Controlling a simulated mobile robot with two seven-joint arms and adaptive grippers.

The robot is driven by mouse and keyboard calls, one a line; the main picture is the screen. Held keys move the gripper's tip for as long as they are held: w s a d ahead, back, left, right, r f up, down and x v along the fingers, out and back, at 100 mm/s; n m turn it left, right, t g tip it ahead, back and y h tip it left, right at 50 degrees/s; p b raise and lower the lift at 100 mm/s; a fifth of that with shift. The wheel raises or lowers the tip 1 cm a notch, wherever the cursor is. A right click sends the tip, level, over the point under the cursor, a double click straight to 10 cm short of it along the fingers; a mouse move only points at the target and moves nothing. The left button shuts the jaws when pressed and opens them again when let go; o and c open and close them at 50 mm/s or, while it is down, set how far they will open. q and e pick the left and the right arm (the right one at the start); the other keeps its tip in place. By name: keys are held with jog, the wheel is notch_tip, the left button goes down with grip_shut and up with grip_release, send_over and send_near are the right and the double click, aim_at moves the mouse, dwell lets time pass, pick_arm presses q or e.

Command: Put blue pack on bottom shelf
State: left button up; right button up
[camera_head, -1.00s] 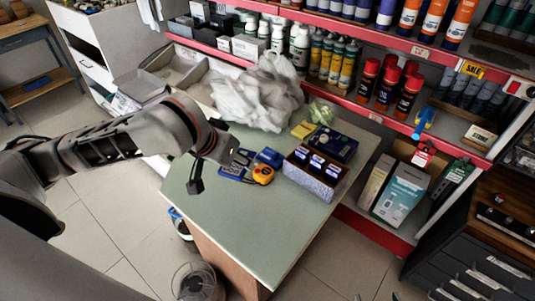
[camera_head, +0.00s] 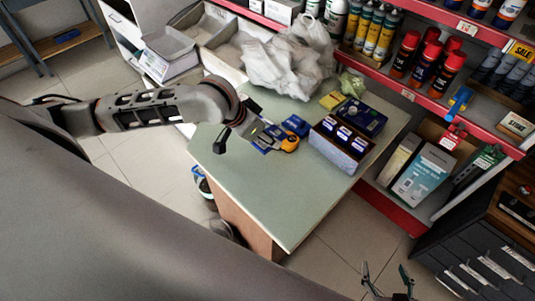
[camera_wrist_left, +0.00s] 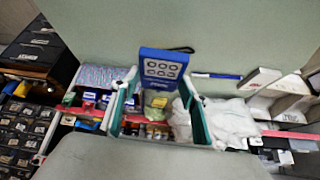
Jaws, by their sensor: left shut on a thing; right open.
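My left gripper (camera_head: 256,134) is over the pale green table (camera_head: 235,190). It is shut on a blue pack (camera_wrist_left: 163,66) with dark rings on its face, seen between the two fingers in the left wrist view. In the head view the gripper partly hides the pack (camera_head: 263,146); I cannot tell whether it touches the table. The bottom shelf (camera_head: 398,213) is to the right of the table, with upright cartons on it. My right gripper (camera_head: 387,278) is open and empty at the bottom edge of the head view.
A white bag (camera_head: 288,62) lies behind. A dark drawer cabinet (camera_head: 470,245) stands right. The table's front is clear.

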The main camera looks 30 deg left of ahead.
pick_arm(q)
notch_tip(320, 180, down, 3)
jog(key=shift+f, duration=0.1)
notch_tip(320, 180, down, 6)
jog(key=shift+r+b, duration=0.15)
jog(key=shift+b, duration=0.8)
pick_arm(e)
jog(key=f, duration=0.3)
jog(key=shift+s+d+f, duration=0.1)
jog(key=shift+s+d, duration=0.1)
jog(key=shift+s, duration=0.05)
pick_arm(q)
jog(key=o, duration=0.9)
pick_arm(e)
jog(key=shift+w+r, duration=0.15)
jog(key=shift+r, duration=0.25)
